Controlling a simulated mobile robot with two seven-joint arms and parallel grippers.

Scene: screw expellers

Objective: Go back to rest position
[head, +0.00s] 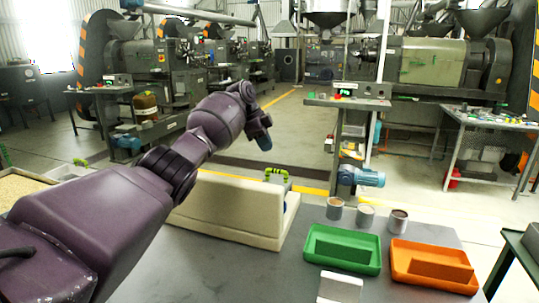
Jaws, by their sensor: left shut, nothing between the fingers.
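My left arm comes in from the left over the table and reaches toward the middle of the head view. Its gripper (264,142) hangs at the end of the wrist, above and behind a cream-coloured box-like piece (228,208). The gripper is shut, with nothing seen between the fingers, and its tips are small and partly hard to make out. It appears clear of the table and of the things on it. My right gripper is not in view.
On the grey table (235,272) are a green tray (343,248), an orange tray (433,264) and three small cups (366,216). A pale flat item (340,288) lies at the front edge. A grain-filled tray (17,187) is at far left. Machines stand beyond the open floor.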

